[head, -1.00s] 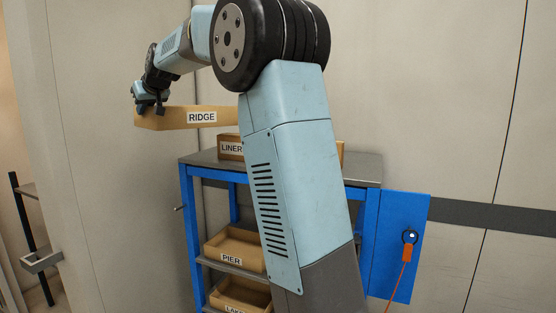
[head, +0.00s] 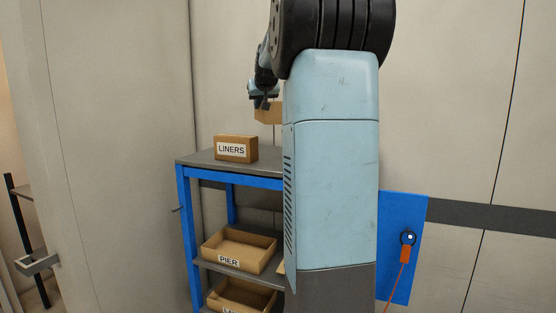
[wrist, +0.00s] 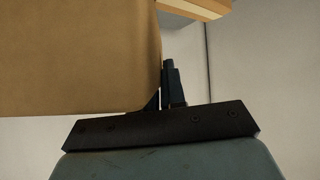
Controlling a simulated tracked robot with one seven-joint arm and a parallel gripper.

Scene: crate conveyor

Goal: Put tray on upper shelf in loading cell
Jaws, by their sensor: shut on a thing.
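My gripper (head: 262,99) is shut on the edge of a brown tray (head: 269,113), labelled RIDGE in the earlier head view. The tray hangs in the air above the back of the rack's top, mostly hidden behind my arm. In the wrist view, the tray's brown side (wrist: 75,60) fills the upper left, against my fingers (wrist: 170,85). The blue rack (head: 186,215) has a grey top (head: 190,157) with a box marked LINERS (head: 236,149) on it. A tray marked PIER (head: 240,261) lies on the shelf below. My arm hides the rack's right part.
Another tray (head: 240,296), its label cut off, sits lower in the rack. A blue panel (head: 398,290) with an orange cable (head: 404,253) is at the right. A grey bracket on a dark post (head: 37,264) stands at the left. Bare top shows left of the LINERS box.

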